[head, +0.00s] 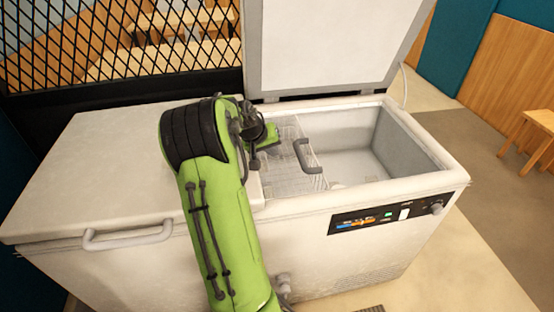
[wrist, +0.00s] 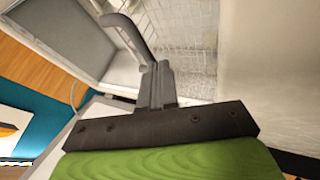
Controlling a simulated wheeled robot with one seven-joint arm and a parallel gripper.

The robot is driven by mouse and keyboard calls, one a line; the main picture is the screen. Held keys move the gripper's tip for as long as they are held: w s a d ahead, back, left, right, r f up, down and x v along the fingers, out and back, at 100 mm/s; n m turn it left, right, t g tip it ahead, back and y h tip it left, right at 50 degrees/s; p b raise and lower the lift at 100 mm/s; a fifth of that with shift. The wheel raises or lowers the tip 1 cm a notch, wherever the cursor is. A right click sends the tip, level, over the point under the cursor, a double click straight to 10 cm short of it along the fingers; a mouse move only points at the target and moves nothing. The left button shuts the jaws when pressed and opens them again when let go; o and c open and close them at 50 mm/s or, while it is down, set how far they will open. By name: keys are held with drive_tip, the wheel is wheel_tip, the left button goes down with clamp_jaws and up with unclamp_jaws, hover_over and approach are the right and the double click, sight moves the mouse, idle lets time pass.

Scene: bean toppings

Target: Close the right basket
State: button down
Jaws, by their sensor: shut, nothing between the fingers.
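A white chest freezer (head: 345,270) has its right lid (head: 325,45) standing open, upright at the back. Its left lid is shut. A white wire basket (head: 288,172) sits inside the opening, at its left end. A grey curved handle (head: 308,155) shows over the basket's right side. My gripper (wrist: 155,84) is shut and empty at the left end of the opening, over the basket. The handle (wrist: 128,35) appears just past the fingertips in the wrist view; I cannot tell whether they touch. My arm hides part of the basket and the freezer front in the head view.
The shut left lid (head: 110,165) has a front handle (head: 128,238). The right part of the freezer cavity (head: 360,162) looks empty. A control panel (head: 385,215) is on the front. A black mesh fence (head: 110,45) stands behind; a wooden stool (head: 535,130) is far right.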

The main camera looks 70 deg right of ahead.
drive_tip(key=s+d+f+b, duration=0.3)
drive_tip(key=s+d+f, duration=0.2)
drive_tip(key=f, duration=0.3)
drive_tip(key=shift+d+f, duration=0.2)
drive_tip(key=shift+d, duration=0.65)
drive_tip(key=shift+s, duration=0.25)
